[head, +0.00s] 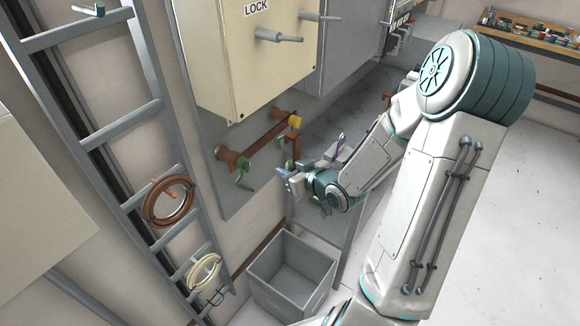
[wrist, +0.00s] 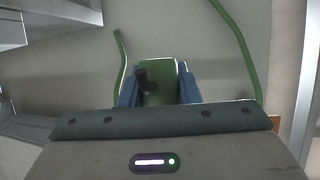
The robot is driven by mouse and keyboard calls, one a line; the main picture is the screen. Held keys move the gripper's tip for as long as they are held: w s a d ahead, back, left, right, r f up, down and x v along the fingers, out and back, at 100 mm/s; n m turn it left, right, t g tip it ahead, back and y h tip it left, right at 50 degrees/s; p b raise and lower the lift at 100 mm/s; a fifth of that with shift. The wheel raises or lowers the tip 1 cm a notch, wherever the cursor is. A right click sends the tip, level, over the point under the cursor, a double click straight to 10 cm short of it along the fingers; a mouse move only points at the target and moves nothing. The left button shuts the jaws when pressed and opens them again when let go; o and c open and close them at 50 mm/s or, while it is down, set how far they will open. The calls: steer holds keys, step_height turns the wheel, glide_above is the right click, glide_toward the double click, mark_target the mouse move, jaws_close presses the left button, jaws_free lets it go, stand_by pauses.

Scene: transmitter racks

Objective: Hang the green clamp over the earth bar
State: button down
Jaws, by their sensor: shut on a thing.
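The green clamp (wrist: 158,85), with a black screw on its face, is between the two blue fingers of my gripper (wrist: 158,92) in the wrist view. My gripper (head: 283,175) is shut on it. In the head view a green shape (head: 243,178) shows left of the fingertips, below the left end of the earth bar; whether it is part of the held clamp is hard to tell. The earth bar (head: 265,138) is a copper-brown rod slanting up to the right along the grey panel. My gripper is below and right of the bar. I cannot see contact between clamp and bar.
A cream LOCK cabinet (head: 255,60) with projecting handles overhangs the bar. A yellow piece (head: 295,121) sits at its right end. An open grey bin (head: 291,272) stands below my gripper. A ladder (head: 135,121) with a brown coil (head: 150,212) is at left. Thin green strips flank the clamp in the wrist view.

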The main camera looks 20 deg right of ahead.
steer(key=shift+w+a+f+b, duration=0.3)
steer(key=shift+w+a+b, duration=0.5)
steer(key=shift+w, duration=0.3)
steer(key=shift+w+a+f+b, duration=0.35)
steer(key=shift+w+a+b, duration=0.35)
steer(key=shift+w+a, duration=0.35)
steer(key=shift+w+a+f+b, duration=0.3)
steer(key=shift+w+a+b, duration=0.45)
steer(key=shift+w, duration=0.45)
steer(key=c, duration=1)
jaws_free()
steer(key=shift+d, duration=0.1)
steer(key=b+v, duration=0.5)
steer(key=v, duration=0.8)
steer(key=shift+s+b, duration=0.35)
steer(key=shift+b, duration=0.05)
